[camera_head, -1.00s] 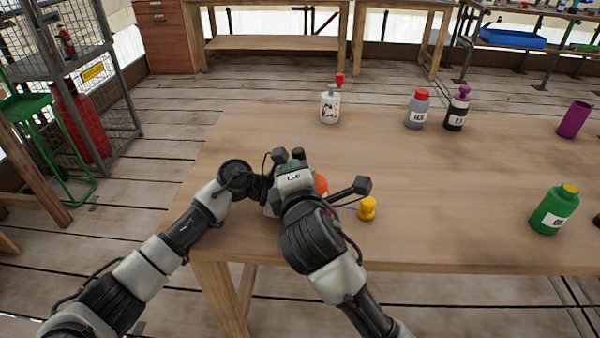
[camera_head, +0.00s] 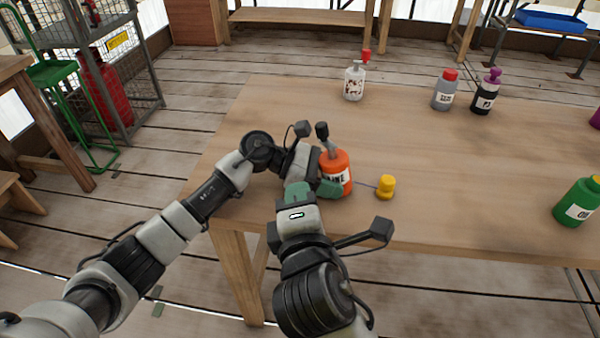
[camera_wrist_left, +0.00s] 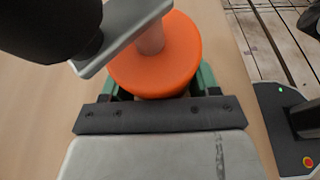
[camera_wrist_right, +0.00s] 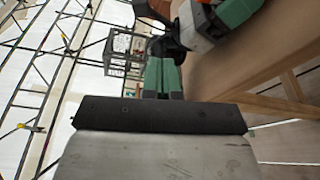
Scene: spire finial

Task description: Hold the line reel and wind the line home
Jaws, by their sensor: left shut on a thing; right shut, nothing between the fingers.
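The line reel (camera_head: 336,172) is an orange drum labelled "LINE", upright near the table's front left edge. Its crank, a grey arm (camera_wrist_left: 120,42) with a black knob (camera_head: 322,130), is on top. A thin line runs from the drum to a yellow end piece (camera_head: 385,187) on the table. My left gripper (camera_head: 329,186) is shut around the drum; its green fingers show on both sides in the left wrist view (camera_wrist_left: 155,78). My right gripper (camera_head: 297,190) is shut and empty, just left of and nearer than the reel; its fingers lie together in the right wrist view (camera_wrist_right: 162,77).
A white bottle with a red top (camera_head: 355,82), a grey bottle (camera_head: 445,92) and a black bottle (camera_head: 486,92) stand farther back. A green bottle (camera_head: 578,202) stands at the right. The middle of the table (camera_head: 430,145) is clear.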

